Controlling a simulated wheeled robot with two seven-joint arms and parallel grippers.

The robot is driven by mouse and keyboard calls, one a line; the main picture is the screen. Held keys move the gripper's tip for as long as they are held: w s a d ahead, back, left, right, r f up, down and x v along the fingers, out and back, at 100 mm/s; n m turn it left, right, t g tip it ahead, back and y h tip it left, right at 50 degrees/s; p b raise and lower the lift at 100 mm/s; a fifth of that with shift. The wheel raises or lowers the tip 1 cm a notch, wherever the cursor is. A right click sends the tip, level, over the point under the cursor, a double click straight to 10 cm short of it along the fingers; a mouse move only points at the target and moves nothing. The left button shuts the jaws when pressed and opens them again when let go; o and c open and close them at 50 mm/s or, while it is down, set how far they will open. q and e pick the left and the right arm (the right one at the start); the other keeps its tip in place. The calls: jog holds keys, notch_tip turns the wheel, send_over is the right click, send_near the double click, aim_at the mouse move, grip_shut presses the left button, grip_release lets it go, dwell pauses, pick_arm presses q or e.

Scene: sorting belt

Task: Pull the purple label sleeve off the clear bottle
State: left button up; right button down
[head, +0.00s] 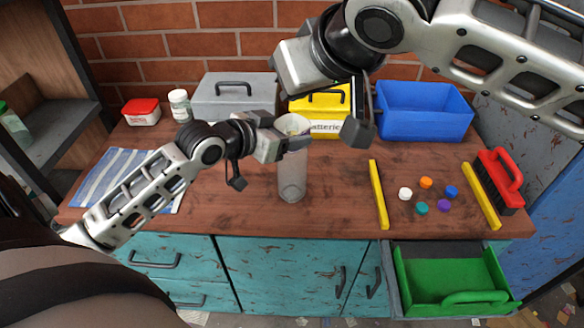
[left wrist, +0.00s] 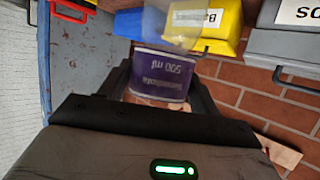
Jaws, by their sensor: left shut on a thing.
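The clear bottle (head: 291,185) is upright at the middle of the table in the head view; I cannot tell whether its base touches the wood. My left gripper (head: 294,143) reaches in from the left and is shut around its upper part. The purple label sleeve (left wrist: 160,76), with white print, sits between the left fingers in the left wrist view. Clear plastic shows beyond its edge. In the head view the gripper hides the sleeve. My right gripper (head: 360,118) hangs behind and right of the bottle, apart from it; its finger gap is unclear.
A grey box (head: 232,105), a yellow box (head: 318,103) and a blue bin (head: 425,112) line the back. Yellow bars (head: 378,195) flank several coloured caps at right, beside a red brush (head: 499,180). A striped cloth (head: 128,175) lies left. A green drawer (head: 450,275) is open below.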

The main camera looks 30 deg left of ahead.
pick_arm(q)
jog(key=shift+r+p, duration=1)
jog(key=shift+r, duration=3.1)
pick_arm(e)
jog(key=shift+r, duration=1.2)
